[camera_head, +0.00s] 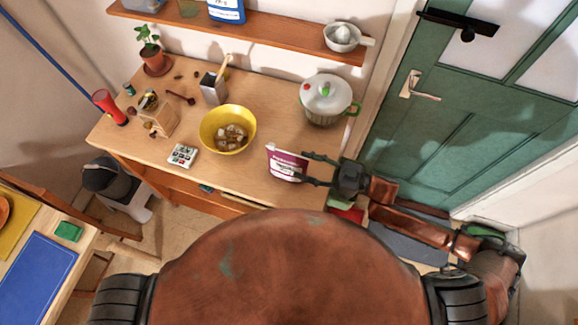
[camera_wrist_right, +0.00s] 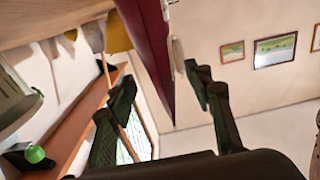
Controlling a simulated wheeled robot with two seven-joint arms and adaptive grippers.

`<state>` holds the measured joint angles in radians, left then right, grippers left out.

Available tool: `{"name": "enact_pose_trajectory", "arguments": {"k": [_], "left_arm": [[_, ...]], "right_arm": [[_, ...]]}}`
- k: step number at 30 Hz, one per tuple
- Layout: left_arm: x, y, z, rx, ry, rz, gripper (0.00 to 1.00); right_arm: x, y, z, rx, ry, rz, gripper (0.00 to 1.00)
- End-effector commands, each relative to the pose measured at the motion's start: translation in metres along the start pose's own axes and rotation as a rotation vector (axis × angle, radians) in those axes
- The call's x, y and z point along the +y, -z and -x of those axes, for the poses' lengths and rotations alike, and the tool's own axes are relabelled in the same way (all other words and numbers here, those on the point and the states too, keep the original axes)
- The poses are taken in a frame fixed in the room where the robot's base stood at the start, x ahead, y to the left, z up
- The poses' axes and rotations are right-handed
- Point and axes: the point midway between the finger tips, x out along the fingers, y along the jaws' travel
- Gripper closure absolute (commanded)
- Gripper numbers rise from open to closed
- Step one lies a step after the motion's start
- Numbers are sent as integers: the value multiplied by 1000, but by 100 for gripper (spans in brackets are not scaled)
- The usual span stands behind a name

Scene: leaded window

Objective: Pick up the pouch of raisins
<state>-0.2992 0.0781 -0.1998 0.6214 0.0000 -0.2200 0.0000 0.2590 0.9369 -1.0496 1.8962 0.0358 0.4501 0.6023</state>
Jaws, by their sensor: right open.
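The pouch of raisins (camera_head: 287,162), maroon and white, stands on the wooden desk near its front right edge. My right gripper (camera_head: 306,170) comes in from the right with its fingers spread, close to the pouch's right side. In the right wrist view the maroon side of the pouch (camera_wrist_right: 150,40) shows nearly edge-on between the two open fingers (camera_wrist_right: 160,76), with a visible gap on either side. It is not gripped. My left gripper does not show.
A yellow bowl (camera_head: 228,129) stands left of the pouch and a lidded pot (camera_head: 325,100) behind it. A wall shelf (camera_head: 270,41) runs above the desk; a green door (camera_head: 470,130) is at right. Bare desk surrounds the pouch.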

Motion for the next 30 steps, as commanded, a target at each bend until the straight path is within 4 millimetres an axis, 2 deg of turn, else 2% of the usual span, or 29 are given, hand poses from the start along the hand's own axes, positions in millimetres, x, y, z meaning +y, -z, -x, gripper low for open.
{"name": "enact_pose_trajectory", "arguments": {"k": [7,13,22,30], "left_arm": [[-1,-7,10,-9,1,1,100],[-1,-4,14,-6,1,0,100],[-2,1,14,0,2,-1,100],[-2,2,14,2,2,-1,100]], "right_arm": [[-1,6,-31,2,0,1,53],[-1,4,-54,0,-3,1,53],[-1,3,-58,-2,-3,0,54],[-1,3,-58,-1,-3,0,72]]}}
